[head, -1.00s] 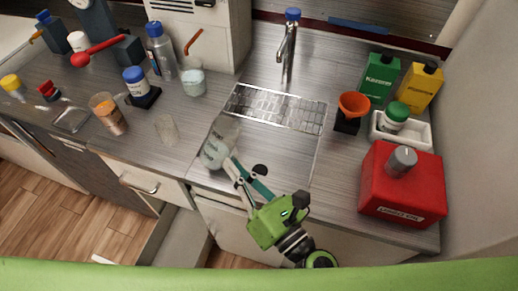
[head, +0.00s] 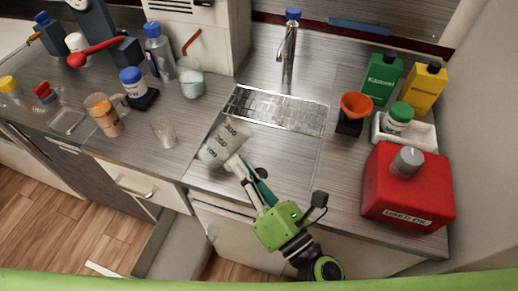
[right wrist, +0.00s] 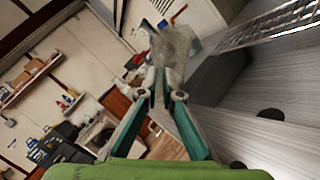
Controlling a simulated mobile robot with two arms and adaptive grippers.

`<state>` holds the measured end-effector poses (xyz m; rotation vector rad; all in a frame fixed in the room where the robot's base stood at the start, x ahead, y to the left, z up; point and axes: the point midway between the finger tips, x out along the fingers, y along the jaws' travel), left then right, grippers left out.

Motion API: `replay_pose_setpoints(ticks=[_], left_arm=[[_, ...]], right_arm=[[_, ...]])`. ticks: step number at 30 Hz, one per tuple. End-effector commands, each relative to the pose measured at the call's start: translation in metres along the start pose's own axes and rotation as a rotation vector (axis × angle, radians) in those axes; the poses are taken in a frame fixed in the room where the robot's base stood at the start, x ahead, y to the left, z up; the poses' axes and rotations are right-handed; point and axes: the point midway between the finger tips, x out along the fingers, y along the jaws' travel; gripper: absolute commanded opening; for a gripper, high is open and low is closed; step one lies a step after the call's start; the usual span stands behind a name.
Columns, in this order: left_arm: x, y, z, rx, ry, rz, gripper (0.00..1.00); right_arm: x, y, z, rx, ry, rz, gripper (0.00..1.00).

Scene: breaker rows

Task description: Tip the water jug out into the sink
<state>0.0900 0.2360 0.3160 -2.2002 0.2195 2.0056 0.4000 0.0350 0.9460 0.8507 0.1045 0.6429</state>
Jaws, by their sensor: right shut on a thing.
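My right gripper (head: 243,172) is shut on the clear water jug (head: 222,145), which has dark scale marks on its side. The jug is held tilted over the front left part of the steel sink (head: 290,165). It also shows in the right wrist view (right wrist: 173,50), beyond the closed fingers (right wrist: 160,90). I cannot tell how much water is in it, and no stream is visible. The tap (head: 288,50) stands behind the sink. My left gripper is not in view.
A wire grate (head: 275,108) covers the back of the sink. At right stand a red can (head: 405,195), an orange funnel (head: 355,106) and green and yellow containers. At left are a clear beaker (head: 164,132), an orange-filled jug (head: 104,118) and several bottles.

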Motion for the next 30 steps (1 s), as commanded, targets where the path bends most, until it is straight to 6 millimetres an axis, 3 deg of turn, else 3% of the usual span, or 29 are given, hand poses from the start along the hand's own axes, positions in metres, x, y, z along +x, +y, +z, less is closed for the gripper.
replay_pose_setpoints(ticks=[30], left_arm=[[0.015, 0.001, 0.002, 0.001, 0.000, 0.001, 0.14]], right_arm=[[-0.001, -0.004, -0.005, 0.135, -0.033, 0.021, 0.00]])
